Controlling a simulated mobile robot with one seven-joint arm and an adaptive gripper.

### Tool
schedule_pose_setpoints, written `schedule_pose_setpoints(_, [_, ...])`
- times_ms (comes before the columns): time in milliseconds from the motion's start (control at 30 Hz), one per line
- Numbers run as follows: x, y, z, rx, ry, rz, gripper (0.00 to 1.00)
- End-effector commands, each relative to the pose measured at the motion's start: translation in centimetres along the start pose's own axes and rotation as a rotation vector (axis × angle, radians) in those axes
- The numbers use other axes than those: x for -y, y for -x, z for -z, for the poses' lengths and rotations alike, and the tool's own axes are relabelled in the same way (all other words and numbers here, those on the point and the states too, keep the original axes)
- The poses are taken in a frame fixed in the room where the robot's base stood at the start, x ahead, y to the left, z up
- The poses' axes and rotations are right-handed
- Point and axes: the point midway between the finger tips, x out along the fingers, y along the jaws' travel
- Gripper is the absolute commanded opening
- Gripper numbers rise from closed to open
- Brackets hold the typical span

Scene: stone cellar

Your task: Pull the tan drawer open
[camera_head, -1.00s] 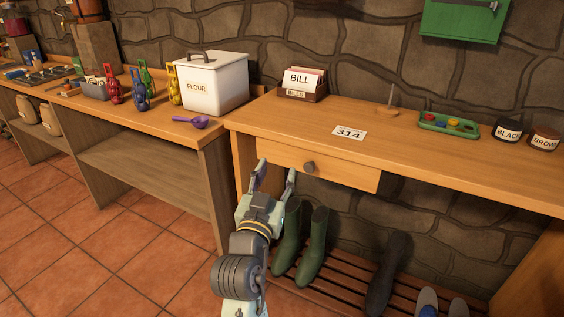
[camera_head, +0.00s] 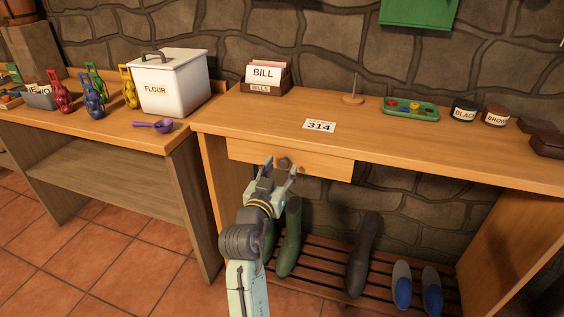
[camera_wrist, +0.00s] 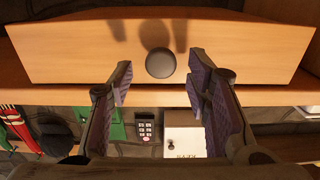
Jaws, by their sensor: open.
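The tan drawer (camera_head: 325,166) sits under the wooden desk top and looks shut. Its round dark knob (camera_head: 284,162) is partly hidden by my gripper (camera_head: 281,170) in the head view. In the wrist view the drawer front (camera_wrist: 230,55) fills the upper part, with the knob (camera_wrist: 160,63) near its middle. My gripper (camera_wrist: 160,72) is open there, with one finger on each side of the knob and gaps between. I cannot tell how far the fingertips are from the drawer front.
The desk top (camera_head: 420,150) bears a bill box (camera_head: 265,78), a number card (camera_head: 319,125), a green tray (camera_head: 410,113) and dark jars. Boots (camera_head: 289,240) stand on a slatted rack below. A lower bench with a flour bin (camera_head: 172,90) stands left.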

Motion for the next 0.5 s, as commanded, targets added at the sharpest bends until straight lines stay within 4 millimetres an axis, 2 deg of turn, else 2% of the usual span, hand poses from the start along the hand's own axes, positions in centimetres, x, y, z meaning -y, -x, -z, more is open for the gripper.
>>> schedule_pose_setpoints(100, [0.0, -1.4, 0.1, 0.000, 0.000, -0.001, 0.45])
schedule_pose_setpoints(200, [0.0, -1.9, 0.1, -0.001, 0.000, 0.000, 0.45])
schedule_pose_setpoints(500, [0.0, -2.1, 0.0, -0.001, 0.000, 0.001, 0.45])
